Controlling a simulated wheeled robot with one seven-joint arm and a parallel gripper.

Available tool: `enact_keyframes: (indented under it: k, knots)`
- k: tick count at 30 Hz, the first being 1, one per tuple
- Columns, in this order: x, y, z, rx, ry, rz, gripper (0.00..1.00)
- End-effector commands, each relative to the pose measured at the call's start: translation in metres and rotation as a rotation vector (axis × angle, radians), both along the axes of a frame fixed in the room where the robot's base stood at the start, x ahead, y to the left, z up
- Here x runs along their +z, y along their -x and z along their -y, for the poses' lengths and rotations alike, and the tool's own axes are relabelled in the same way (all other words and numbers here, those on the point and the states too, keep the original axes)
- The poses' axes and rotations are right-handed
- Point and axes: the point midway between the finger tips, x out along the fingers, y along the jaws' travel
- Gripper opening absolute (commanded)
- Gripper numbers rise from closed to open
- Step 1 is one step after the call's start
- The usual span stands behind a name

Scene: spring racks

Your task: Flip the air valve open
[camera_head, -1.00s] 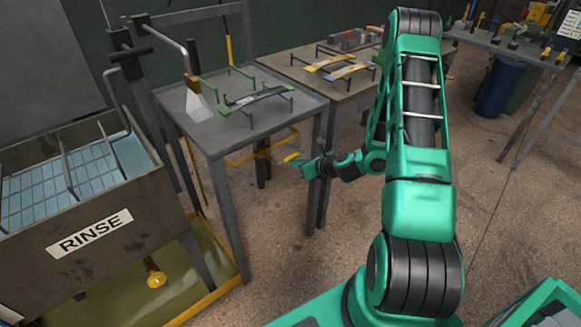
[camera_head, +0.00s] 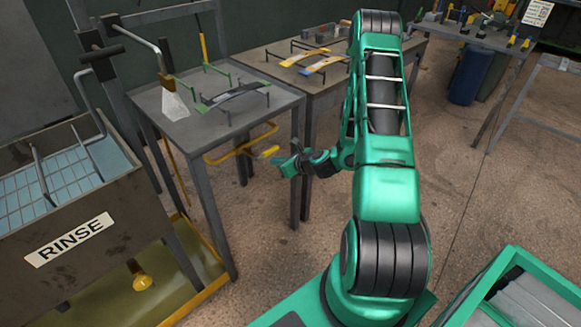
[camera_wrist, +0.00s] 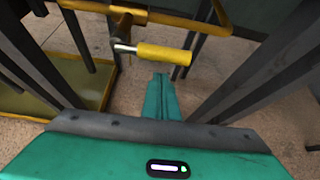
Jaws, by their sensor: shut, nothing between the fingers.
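The air valve has a yellow lever handle (camera_head: 270,151) on a yellow pipe (camera_head: 225,158) below the front edge of the grey table. In the wrist view the handle (camera_wrist: 165,54) lies roughly level, its silver stem joining a valve body on the pipe at its left. My gripper (camera_head: 278,162) is shut and empty, close to the handle's free side. In the wrist view my fingertips (camera_wrist: 161,76) point at the handle from just below it in the picture. A small gap seems to show; I cannot tell for certain whether they touch.
The grey table (camera_head: 205,130) bears a rack with a dark leaf spring (camera_head: 232,95) and a nozzle with a pale cone (camera_head: 174,103) below it. Table legs (camera_head: 300,160) flank my gripper. The rinse tank (camera_head: 90,225) stands left. Open floor lies right.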

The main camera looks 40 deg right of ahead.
Motion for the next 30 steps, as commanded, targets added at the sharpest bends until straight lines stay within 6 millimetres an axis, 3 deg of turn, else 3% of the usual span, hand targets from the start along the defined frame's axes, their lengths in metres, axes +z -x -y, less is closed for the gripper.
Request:
enact_keyframes:
  k: [3, 18, 30]
  knots:
    - [-0.017, 0.004, 0.0, -0.001, -0.003, -0.008, 0.0]
    - [0.028, 0.078, 0.011, 0.001, 0.0, -0.012, 0.0]
    - [0.036, 0.089, 0.009, 0.009, 0.002, -0.011, 0.0]
